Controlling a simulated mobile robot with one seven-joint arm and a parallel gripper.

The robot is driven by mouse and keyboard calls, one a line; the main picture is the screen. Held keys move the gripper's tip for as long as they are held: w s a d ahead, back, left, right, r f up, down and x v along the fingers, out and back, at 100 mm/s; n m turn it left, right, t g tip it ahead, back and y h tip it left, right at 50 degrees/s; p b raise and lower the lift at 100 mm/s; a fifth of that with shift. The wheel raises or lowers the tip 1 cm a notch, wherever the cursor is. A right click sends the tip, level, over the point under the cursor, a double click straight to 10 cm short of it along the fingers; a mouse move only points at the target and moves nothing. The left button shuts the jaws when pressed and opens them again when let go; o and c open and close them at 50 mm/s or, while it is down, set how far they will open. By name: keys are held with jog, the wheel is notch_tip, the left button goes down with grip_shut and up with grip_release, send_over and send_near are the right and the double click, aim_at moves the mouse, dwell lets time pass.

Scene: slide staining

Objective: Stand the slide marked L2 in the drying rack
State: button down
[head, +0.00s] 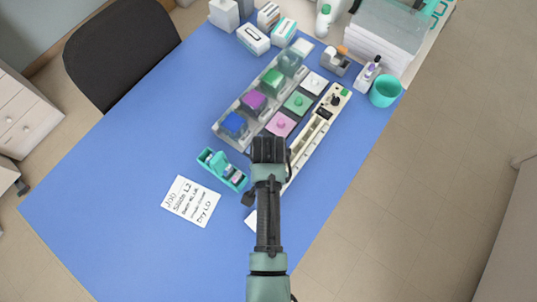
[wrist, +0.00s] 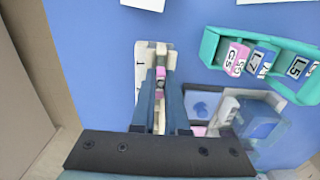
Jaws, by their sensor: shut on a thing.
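My gripper (wrist: 160,92) is shut on a thin slide (wrist: 160,73) seen nearly edge-on, with a pink end between the fingertips. Its marking cannot be read. It is over the near end of a long cream rack (wrist: 141,72) marked 1. I cannot tell whether the slide touches it. In the head view my gripper (head: 268,150) hides part of this cream rack (head: 318,138), which has a dark knob and display at its far end. The teal slide holder (head: 208,156) stands left of my gripper; in the wrist view the holder (wrist: 210,46) has several labelled slides, including L7 and L5.
A row of staining jars (head: 254,101) with blue, magenta, green and clear contents stands beyond my gripper, with lids (head: 281,124) beside it. A job card (head: 191,201) lies at left. Boxes, a teal cup (head: 385,91) and bottles fill the far end.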

jog(key=c, duration=0.8)
grip_release()
jog(key=shift+c, duration=0.2)
notch_tip(320, 180, up, 13)
jog(key=shift+b, duration=0.4)
jog(key=w+r+n+t+b, duration=0.35)
jog(key=w+r+t, duration=0.75)
jog(key=w+r, duration=0.65)
notch_tip(320, 180, up, 20)
jog(key=n+t+b, duration=0.2)
jog(key=t+b, duration=0.1)
jog(key=t, duration=0.5)
jog(key=s+r+n+t+b, duration=0.1)
jog(key=s+r+t, duration=0.7)
jog(key=s+r, duration=0.5)
notch_tip(320, 180, up, 4)
jog(key=shift+s+r+n+b, duration=0.15)
jog(key=shift+s+n+b, duration=0.1)
jog(key=shift+n+b, duration=0.15)
